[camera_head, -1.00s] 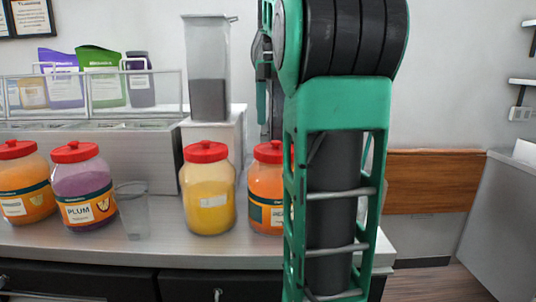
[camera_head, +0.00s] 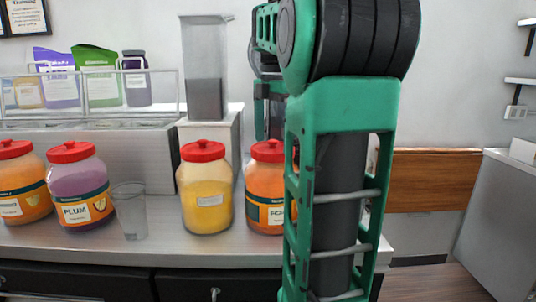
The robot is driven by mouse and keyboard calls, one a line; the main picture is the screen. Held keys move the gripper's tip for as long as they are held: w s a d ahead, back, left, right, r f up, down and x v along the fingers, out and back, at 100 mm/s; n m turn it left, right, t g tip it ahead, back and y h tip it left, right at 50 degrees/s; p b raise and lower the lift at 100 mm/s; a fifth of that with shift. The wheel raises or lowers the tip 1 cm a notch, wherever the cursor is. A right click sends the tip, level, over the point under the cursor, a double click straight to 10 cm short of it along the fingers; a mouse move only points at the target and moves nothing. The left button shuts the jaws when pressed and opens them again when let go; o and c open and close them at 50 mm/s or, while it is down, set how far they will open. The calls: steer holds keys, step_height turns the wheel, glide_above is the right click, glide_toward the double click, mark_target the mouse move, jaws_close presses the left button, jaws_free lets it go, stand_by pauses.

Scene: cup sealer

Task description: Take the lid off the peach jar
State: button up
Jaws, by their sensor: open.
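An orange jar (camera_head: 265,186) with a red lid (camera_head: 268,151) stands on the counter, just left of my green and black arm. Its label is partly cut off by my arm and seems to begin "PEAC". The red lid is on the jar.
A yellow jar (camera_head: 206,194), a plum jar (camera_head: 80,189) and another orange jar (camera_head: 20,184) stand left on the counter (camera_head: 180,252). A clear cup (camera_head: 130,209) stands between plum and yellow. A clear tall container (camera_head: 205,65) rises behind.

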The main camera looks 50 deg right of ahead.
steer(key=shift+f, duration=1.3)
steer(key=c, duration=0.7)
